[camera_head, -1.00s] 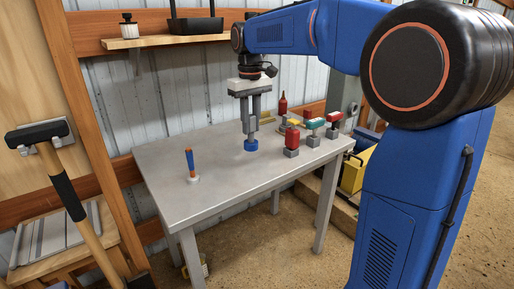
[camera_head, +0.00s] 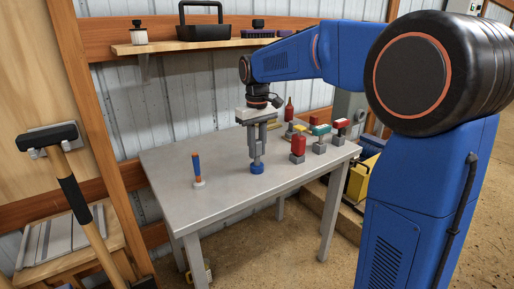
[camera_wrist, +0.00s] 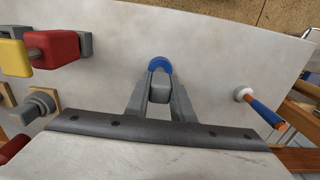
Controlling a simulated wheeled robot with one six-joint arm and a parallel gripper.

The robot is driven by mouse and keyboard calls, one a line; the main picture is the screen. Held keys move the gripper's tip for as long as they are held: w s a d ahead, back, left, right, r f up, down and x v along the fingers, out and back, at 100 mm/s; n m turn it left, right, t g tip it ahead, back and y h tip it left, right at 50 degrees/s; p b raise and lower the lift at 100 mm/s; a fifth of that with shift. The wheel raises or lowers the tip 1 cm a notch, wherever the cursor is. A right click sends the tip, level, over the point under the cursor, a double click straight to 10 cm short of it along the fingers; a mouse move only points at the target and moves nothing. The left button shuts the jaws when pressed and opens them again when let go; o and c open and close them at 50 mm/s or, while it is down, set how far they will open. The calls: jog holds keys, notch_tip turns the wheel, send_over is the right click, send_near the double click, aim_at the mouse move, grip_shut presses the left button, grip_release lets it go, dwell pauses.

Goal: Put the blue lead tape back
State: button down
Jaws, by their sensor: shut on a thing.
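The blue lead tape (camera_head: 257,168) is a small round blue roll at my fingertips, at the middle of the grey table. In the wrist view the blue lead tape (camera_wrist: 160,65) shows as a blue arc around a grey centre between the fingers. My gripper (camera_head: 257,160) points straight down and is shut on it. In the wrist view my gripper (camera_wrist: 160,78) hides part of the roll. The tape is at or just above the table top; I cannot tell whether it touches.
The grey table (camera_head: 225,190) is clear at front. A blue-and-orange handled tool (camera_head: 196,168) stands on a white base to the left. Red (camera_head: 298,146), teal (camera_head: 320,130) and other blocks on grey bases stand right. A wooden shelf (camera_head: 175,46) hangs behind.

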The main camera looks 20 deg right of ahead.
jog(key=c, duration=1.5)
grip_release()
jog(key=shift+c, duration=0.2)
jog(key=shift+r, duration=0.1)
notch_tip(320, 180, up, 12)
jog(key=shift+r, duration=0.1)
jog(key=s+d+f+m+t, duration=0.1)
jog(key=s+d+f, duration=0.1)
jog(key=s+f, duration=0.5)
jog(key=s+d+f+m+t, duration=0.1)
jog(key=s+f, duration=0.5)
jog(key=s, duration=0.9)
jog(key=s+d+f+m+t, duration=0.1)
jog(key=s+d+f+t, duration=0.1)
jog(key=s+d+f, duration=0.2)
jog(key=s+f, duration=0.3)
jog(key=s, duration=0.4)
jog(key=shift+s+f+m+t, duration=0.2)
jog(key=shift+f+m+t, duration=0.1)
jog(key=shift+t, duration=0.1)
